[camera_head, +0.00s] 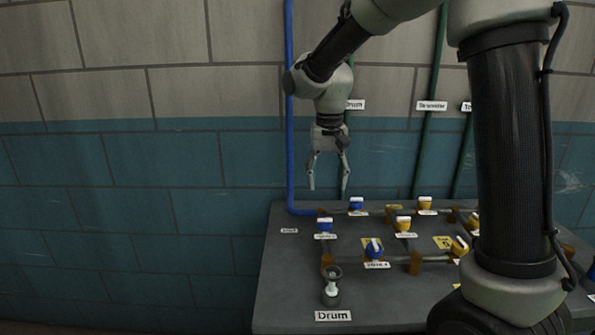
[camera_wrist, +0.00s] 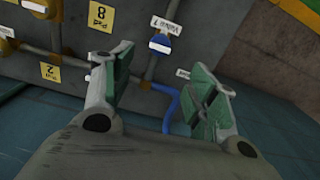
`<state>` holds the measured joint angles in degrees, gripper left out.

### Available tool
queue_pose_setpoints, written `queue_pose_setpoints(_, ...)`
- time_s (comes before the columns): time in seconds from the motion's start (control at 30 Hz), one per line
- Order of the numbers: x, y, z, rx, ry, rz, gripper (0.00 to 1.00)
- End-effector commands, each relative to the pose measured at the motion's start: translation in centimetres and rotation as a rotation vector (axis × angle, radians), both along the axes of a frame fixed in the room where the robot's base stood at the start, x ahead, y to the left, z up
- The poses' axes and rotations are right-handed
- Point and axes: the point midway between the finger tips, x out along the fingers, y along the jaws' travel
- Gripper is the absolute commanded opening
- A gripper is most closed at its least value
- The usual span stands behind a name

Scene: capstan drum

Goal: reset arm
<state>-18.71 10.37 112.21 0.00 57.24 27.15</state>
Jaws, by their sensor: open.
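My gripper (camera_head: 327,186) hangs fingers-down above the back left part of the grey bench (camera_head: 285,275) in the head view. Its fingers are spread apart and nothing is between them. In the wrist view my gripper (camera_wrist: 160,112) shows two green-padded fingers wide apart, with bare bench surface and a blue pipe beyond them. My arm is bent, its forearm reaching left from the large dark upper link at right. The fingertips appear clear of the bench and valves.
On the bench are pipes with several blue valves (camera_head: 374,250) and yellow valves (camera_head: 404,224). A drum fitting (camera_head: 331,288) stands at front, above a "Drum" label (camera_head: 333,316). A blue pipe (camera_head: 289,120) and green pipes (camera_head: 429,110) run up the wall. Space left of the bench is clear.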

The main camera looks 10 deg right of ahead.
Motion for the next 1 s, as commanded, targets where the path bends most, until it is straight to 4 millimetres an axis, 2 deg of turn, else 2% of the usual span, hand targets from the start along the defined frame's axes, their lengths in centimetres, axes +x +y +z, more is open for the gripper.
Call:
queue_pose_setpoints(0.07,-1.4,-0.5,-1.3,-0.009,0.034,0.084,0.58)
queue_pose_setpoints(0.1,-2.9,-1.0,-1.7,-0.013,0.049,0.136,0.58)
queue_pose_setpoints(0.4,-13.1,-7.5,2.0,0.003,-0.035,0.291,0.58)
queue_pose_setpoints(0.6,-20.3,-11.7,3.8,-0.001,-0.166,0.275,0.58)
queue_pose_setpoints(0.7,-23.0,-13.1,4.4,-0.007,-0.236,0.231,0.58)
queue_pose_setpoints(0.8,-24.6,-14.0,5.2,-0.015,-0.299,0.191,0.58)
queue_pose_setpoints(1.0,-25.4,-14.9,6.7,-0.027,-0.374,0.147,0.58)
